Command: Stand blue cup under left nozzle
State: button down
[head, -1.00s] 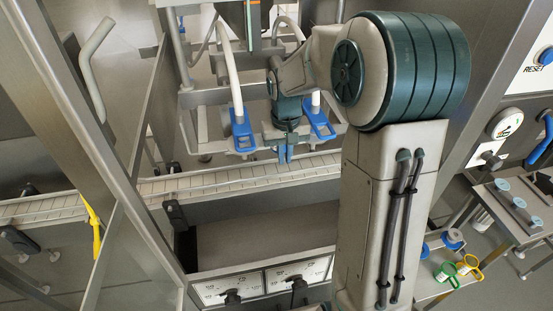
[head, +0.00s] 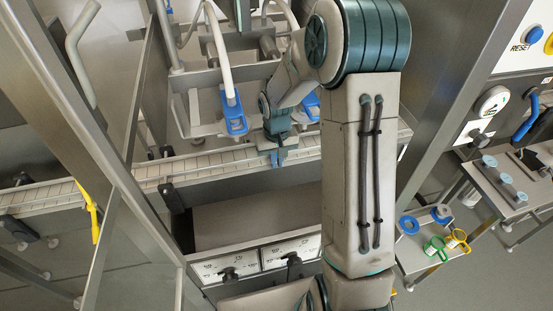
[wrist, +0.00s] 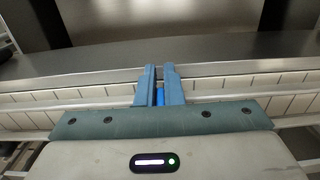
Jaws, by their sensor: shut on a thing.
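My gripper (head: 275,158) is low over the conveyor (head: 205,165), below and between the two nozzles. In the wrist view its blue fingers (wrist: 160,85) are closed on a small bright blue piece (wrist: 160,96), which I take for part of the blue cup. The rest of the cup is hidden, so I cannot tell if it touches the belt. The left nozzle (head: 233,112) has a blue clamp at the end of a white hose and hangs to the left of my gripper. The right nozzle (head: 311,106) is partly covered by my arm.
A side table at the lower right holds blue ring-shaped items (head: 409,225), a green cup (head: 435,249) and a yellow cup (head: 458,240). Steel frame posts stand to the left and right. The belt left of my gripper looks clear.

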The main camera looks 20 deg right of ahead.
jog(key=shift+f, duration=0.2)
jog(key=c, duration=1.6)
grip_release()
jog(key=shift+o, duration=0.2)
jog(key=shift+r, duration=0.15)
notch_tip(320, 180, up, 12)
jog(key=shift+r+b, duration=0.1)
jog(key=shift+b, duration=0.5)
jog(key=s+r+t, duration=0.1)
jog(key=s+r, duration=0.2)
jog(key=s, duration=0.7)
jog(key=s+r+t, duration=0.2)
jog(key=s+r, duration=0.1)
jog(key=s, duration=0.8)
jog(key=shift+t, duration=0.3)
